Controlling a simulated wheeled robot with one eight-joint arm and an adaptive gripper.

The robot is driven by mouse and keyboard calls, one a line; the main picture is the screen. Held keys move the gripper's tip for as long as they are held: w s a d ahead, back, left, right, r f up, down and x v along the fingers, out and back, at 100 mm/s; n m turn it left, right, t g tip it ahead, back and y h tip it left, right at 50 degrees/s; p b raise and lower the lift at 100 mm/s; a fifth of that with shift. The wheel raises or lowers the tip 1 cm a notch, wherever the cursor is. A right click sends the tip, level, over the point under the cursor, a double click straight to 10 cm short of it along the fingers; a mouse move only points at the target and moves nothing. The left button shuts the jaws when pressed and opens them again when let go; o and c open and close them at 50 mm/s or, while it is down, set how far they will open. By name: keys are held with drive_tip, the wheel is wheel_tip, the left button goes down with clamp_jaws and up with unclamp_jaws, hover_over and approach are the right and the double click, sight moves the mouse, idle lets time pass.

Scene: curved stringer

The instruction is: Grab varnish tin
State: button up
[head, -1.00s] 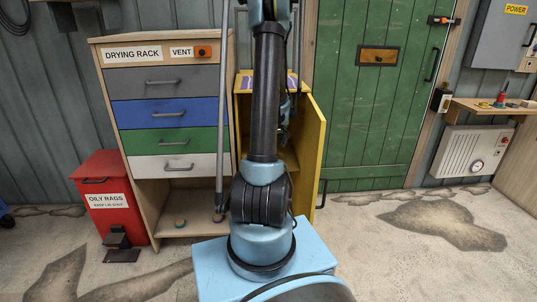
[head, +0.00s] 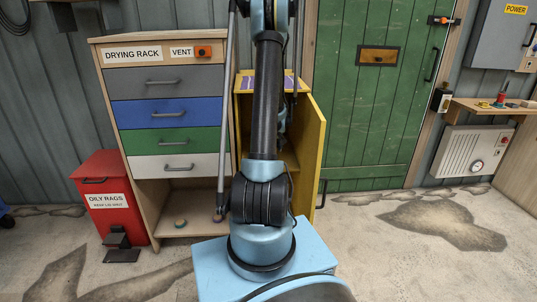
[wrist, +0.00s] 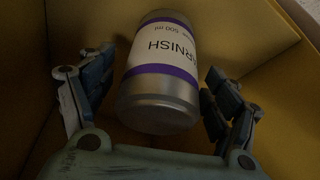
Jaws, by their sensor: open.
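The varnish tin (wrist: 160,75) is a silver can with a white and purple label reading VARNISH, 500 ml. In the wrist view it stands inside a yellow-walled cabinet. My gripper (wrist: 150,95) is open, with one finger on each side of the tin. A gap shows between the tin and each finger. In the head view the yellow cabinet (head: 312,150) has its door open, and my arm hides much of its inside. I cannot make out the tin there.
The drying rack (head: 168,80) with coloured drawers stands left of the yellow cabinet. A red oily rags bin (head: 108,200) is at far left. A green door (head: 365,110) is to the right. In the wrist view, yellow walls (wrist: 240,50) lie close around the gripper.

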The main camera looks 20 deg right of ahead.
drive_tip(key=shift+c, duration=0.5)
drive_tip(key=c, duration=1.4)
drive_tip(key=shift+c, duration=0.2)
